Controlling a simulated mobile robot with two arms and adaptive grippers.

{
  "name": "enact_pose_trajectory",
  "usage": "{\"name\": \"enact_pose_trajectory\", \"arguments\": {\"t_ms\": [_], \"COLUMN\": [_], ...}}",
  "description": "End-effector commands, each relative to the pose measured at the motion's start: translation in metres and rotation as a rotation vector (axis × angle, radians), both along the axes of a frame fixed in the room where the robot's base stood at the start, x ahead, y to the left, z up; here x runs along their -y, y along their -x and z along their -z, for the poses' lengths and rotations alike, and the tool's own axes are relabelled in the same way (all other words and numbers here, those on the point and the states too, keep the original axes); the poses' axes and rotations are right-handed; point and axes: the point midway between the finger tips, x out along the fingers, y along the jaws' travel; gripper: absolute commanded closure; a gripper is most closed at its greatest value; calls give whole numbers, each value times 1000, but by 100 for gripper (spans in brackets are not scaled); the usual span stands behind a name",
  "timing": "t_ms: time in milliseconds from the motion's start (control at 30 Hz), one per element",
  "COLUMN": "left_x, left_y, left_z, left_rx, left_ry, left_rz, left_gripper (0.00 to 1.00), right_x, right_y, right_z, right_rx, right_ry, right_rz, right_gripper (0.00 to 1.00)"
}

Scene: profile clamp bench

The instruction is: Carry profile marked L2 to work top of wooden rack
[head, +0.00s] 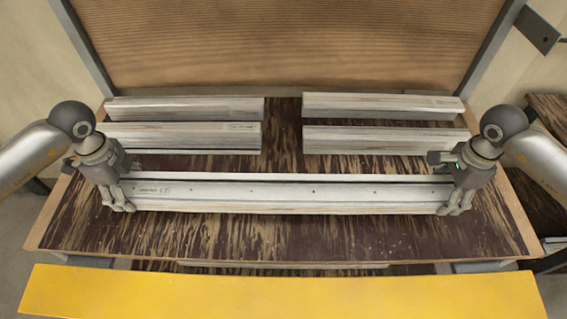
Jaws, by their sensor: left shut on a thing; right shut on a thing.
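A long pale profile (285,193) lies lengthwise across the front part of the wooden rack's dark streaked top (250,238). Small print shows near its left end, but I cannot read it surely as L2. My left gripper (120,202) is shut on the profile's left end. My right gripper (454,205) is shut on its right end. The fingers cover parts of both ends. The profile looks level; I cannot tell whether it touches the top or hangs just above it.
Several shorter pale profiles lie behind in two columns, such as the near left one (180,136) and near right one (385,141). A brown ribbed panel (290,45) stands at the back. A yellow panel (280,294) crosses the front. The top's front strip is clear.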

Motion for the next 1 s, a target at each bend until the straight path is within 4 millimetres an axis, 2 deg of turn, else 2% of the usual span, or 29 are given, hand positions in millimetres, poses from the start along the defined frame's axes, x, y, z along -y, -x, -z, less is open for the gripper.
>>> {"name": "enact_pose_trajectory", "arguments": {"t_ms": [367, 1000], "left_x": [-1, -1], "left_y": [0, 0], "left_z": [7, 37], "left_rx": [2, 2], "left_ry": [-1, -1], "left_rz": [-1, 0], "left_gripper": [97, 97], "right_x": [0, 0], "right_y": [-1, -1], "right_z": [7, 37], "right_rx": [2, 2], "right_ry": [1, 1], "right_rz": [1, 1], "right_gripper": [97, 97]}}
